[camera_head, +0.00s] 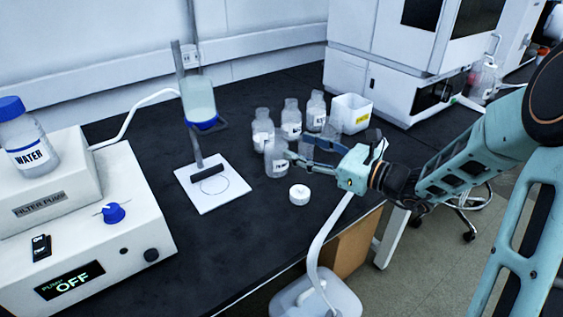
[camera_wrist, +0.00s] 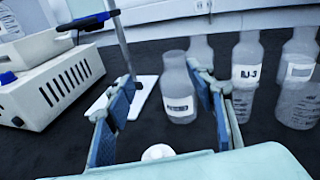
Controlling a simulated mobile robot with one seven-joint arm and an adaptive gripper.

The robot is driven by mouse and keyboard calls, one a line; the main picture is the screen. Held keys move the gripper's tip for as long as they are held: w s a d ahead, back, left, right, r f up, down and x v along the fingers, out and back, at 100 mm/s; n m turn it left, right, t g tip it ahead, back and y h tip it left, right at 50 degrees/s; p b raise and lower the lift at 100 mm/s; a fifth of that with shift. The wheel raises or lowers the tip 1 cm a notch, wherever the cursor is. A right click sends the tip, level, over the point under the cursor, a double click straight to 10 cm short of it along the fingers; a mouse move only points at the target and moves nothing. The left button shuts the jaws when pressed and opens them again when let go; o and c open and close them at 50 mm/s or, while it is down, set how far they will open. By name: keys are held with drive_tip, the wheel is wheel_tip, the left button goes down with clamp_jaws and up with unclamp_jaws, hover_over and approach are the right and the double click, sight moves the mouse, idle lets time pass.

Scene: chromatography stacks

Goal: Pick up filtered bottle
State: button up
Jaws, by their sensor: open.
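A clear bottle (camera_head: 276,160) with a small white label stands uncapped and upright on the black bench, the nearest of a group of bottles. My gripper (camera_head: 297,147) is open and low over the bench, its fingers pointing left at this bottle. In the wrist view the bottle (camera_wrist: 179,92) shows between my two open fingers (camera_wrist: 164,80), close to the right one. I cannot tell whether that finger touches it. Its label is too blurred to read. A round white cap (camera_head: 299,194) lies on the bench in front of it; the cap (camera_wrist: 158,152) also shows between the fingers.
Several similar bottles stand just behind, one labelled RJ-3 (camera_wrist: 245,75). A white bin (camera_head: 351,113) is behind my gripper. A stand with a filter funnel (camera_head: 198,102) is to the left, beside the pump (camera_head: 85,235), reading OFF. A hose (camera_head: 322,235) runs over the front bench edge.

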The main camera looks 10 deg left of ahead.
sight(282, 134)
drive_tip(key=w+a+b, duration=0.1)
drive_tip(key=w+a, duration=0.1)
drive_tip(key=w+a+m+t+b, duration=0.1)
drive_tip(key=w+a, duration=0.1)
drive_tip(key=a, duration=0.1)
drive_tip(key=w+a+m+b, duration=0.1)
drive_tip(key=w+a, duration=0.1)
drive_tip(key=a, duration=0.1)
drive_tip(key=shift+w+f+t, duration=0.3)
drive_tip(key=shift+f, duration=0.1)
drive_tip(key=shift+w+a, duration=0.15)
drive_tip(key=shift+a, duration=0.1)
drive_tip(key=shift+r, duration=0.1)
clamp_jaws()
